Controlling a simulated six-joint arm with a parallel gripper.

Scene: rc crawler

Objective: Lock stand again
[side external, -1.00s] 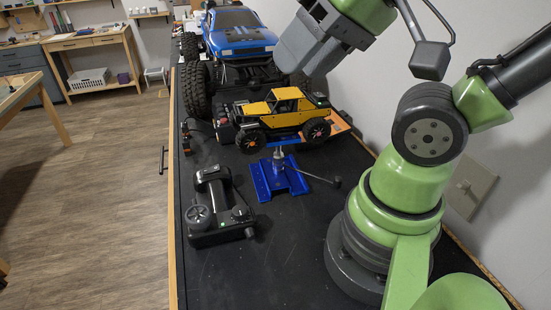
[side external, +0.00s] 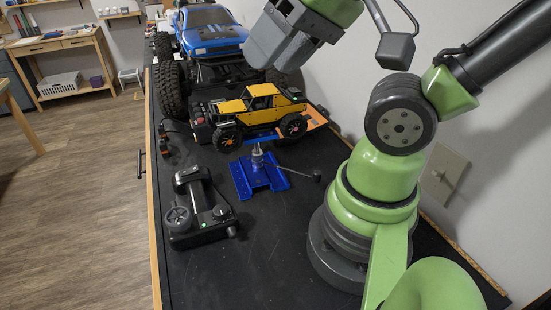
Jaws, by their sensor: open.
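The blue stand (side external: 258,178) sits on the black bench top, with a silver post (side external: 257,155) rising from its base. A thin lever with a dark knob (side external: 317,174) sticks out to the right of the stand. The yellow crawler (side external: 259,102) rests above the post, on a blue top plate (side external: 263,137). Whether the stand is locked cannot be seen. My grey gripper (side external: 282,45) is above and behind the crawler, apart from the stand and lever. It is open, and nothing shows in it; the fingertips are hard to make out.
A black transmitter (side external: 197,208) with a wheel lies at the front left of the stand. A large blue truck (side external: 210,40) stands at the back. An orange-edged tray (side external: 316,117) is behind the crawler. Bare bench lies in front; the wall is at right.

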